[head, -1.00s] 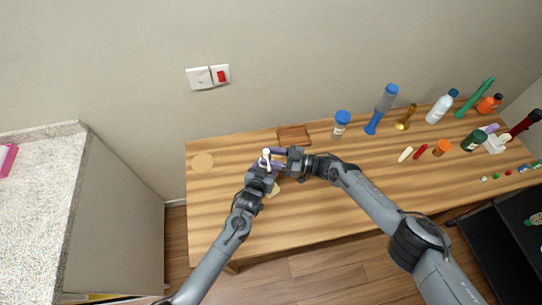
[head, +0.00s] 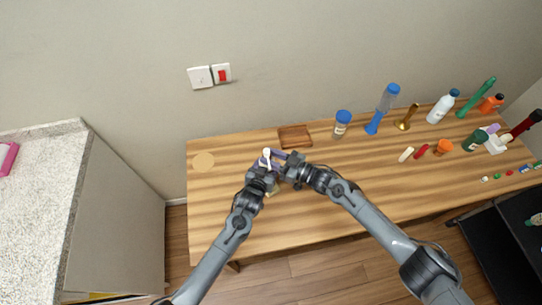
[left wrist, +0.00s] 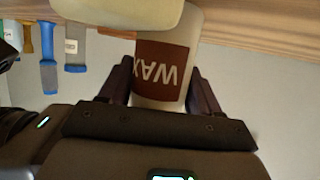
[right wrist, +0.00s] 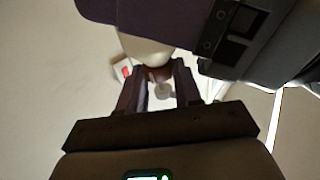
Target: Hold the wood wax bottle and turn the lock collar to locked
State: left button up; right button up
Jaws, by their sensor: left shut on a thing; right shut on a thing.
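The wood wax bottle (left wrist: 160,75) is a pale cylinder with a brown band lettered WAX, upside down in the left wrist view. My left gripper (left wrist: 158,88) has its fingers on both sides of the bottle. In the head view the arms mostly hide the bottle, and its white top (head: 266,154) shows between the grippers. My right gripper (right wrist: 160,88) is shut at the top end, around a brownish collar (right wrist: 158,73) with a small white tip beside it. The collar's lock marks cannot be read.
The wooden table (head: 225,205) is clear at its left and front. A blue-capped jar (head: 342,122) and several bottles and tools stand to the right.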

jog(key=o, duration=0.8)
jog(key=shift+n+g+y, duration=0.4)
jog(key=shift+n+g, duration=0.1)
jog(key=shift+g, duration=0.2)
